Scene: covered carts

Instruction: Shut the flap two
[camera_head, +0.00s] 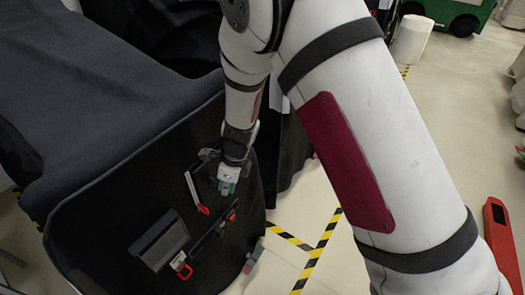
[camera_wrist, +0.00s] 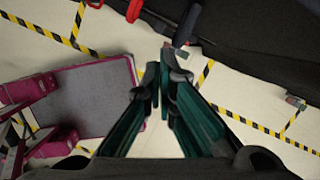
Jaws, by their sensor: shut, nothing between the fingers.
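A dark cloth-like cover (camera_head: 75,95) lies over a cart at the left in the head view. A black panel with a rounded, raised edge (camera_head: 90,220) stands in front of it. No label shows, so I cannot tell which part is flap two. My gripper (camera_head: 228,187) is over the right part of the black panel, fingers pointing down; I cannot tell whether it touches. In the wrist view my gripper's green fingers (camera_wrist: 160,76) are shut and empty, with pale floor behind them. A dark surface (camera_wrist: 260,35) fills the upper right there.
A grey block (camera_head: 160,240), a red-ended white bar (camera_head: 195,190) and a red loop handle (camera_head: 181,265) are at the panel. A small block (camera_head: 254,258) is by its right edge. Yellow-black tape (camera_head: 320,245) marks open floor. A red object (camera_head: 503,240) stands far right.

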